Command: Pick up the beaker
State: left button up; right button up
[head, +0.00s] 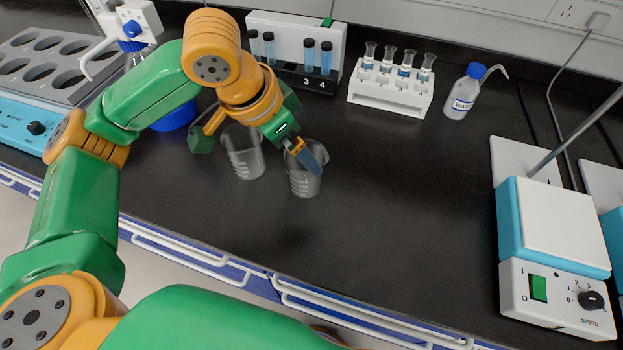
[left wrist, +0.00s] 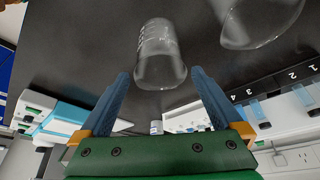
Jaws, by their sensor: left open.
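Two clear glass beakers stand upright on the black bench. The right beaker (head: 304,183) is below my left gripper (head: 305,158), whose blue finger overlaps its rim. The left beaker (head: 243,160) is beside it, partly covered by my arm. In the left wrist view, my left gripper (left wrist: 160,76) is open, and one beaker (left wrist: 158,50) shows between and beyond its two blue fingers. I cannot tell whether the fingers touch it. The other beaker (left wrist: 255,22) is outside the fingers at the upper right. My right gripper is not in view.
Behind stand a tube rack (head: 291,75) with blue-filled tubes, a white rack (head: 390,95) with small flasks and a water bottle (head: 462,95). A stirrer (head: 552,240) with a rod is at the right. The bench middle is clear.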

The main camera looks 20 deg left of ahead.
pick_arm(q)
jog(key=f, duration=0.1)
jog(key=w+f, duration=0.1)
jog(key=shift+w+f+b, duration=0.1)
jog(key=shift+f+b, duration=0.2)
jog(key=shift+b, duration=0.05)
jog(key=x, duration=0.6)
jog(key=shift+s+d+f, duration=0.2)
jog(key=shift+s+f, duration=0.05)
jog(key=c, duration=1.2)
